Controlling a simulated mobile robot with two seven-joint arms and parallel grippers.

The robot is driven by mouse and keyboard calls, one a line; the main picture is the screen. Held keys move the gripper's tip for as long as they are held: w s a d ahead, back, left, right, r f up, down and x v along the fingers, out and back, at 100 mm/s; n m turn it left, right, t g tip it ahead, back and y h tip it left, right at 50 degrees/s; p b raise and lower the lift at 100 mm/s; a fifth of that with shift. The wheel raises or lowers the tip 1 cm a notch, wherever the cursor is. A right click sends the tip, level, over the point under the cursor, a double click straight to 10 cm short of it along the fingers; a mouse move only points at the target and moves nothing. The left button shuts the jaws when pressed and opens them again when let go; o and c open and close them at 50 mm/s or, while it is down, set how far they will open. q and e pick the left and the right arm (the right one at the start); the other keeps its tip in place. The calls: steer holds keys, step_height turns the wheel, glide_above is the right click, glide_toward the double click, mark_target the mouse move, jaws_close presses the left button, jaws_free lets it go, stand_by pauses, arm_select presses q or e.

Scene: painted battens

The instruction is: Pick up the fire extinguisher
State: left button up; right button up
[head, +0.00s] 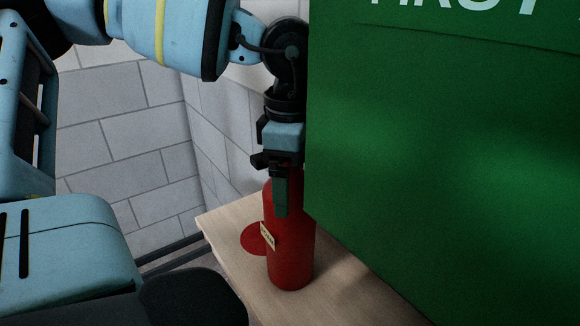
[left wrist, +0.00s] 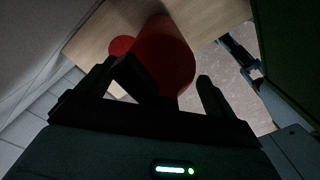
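The fire extinguisher (head: 288,250) is a red cylinder with a small pale label, standing upright on a wooden table top. It also shows in the left wrist view (left wrist: 172,50). My left gripper (head: 281,196) points down at its upper part, with one dark finger in front of the red body. In the left wrist view the two fingers of the gripper (left wrist: 172,84) are spread, with the red body showing between them. A narrow gap shows beside the right finger. The top of the extinguisher is hidden by the gripper. My right gripper cannot be made out.
A large green panel (head: 440,150) with white lettering fills the right side, close beside my left wrist and the extinguisher. A flat red disc (head: 256,238) lies on the wooden table (head: 345,285) beside the extinguisher. A grey block wall (head: 130,150) stands behind.

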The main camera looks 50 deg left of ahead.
arm_select(q)
steer(key=shift+w+r, duration=0.1)
steer(key=c, duration=1.8)
steer(key=shift+r, duration=0.1)
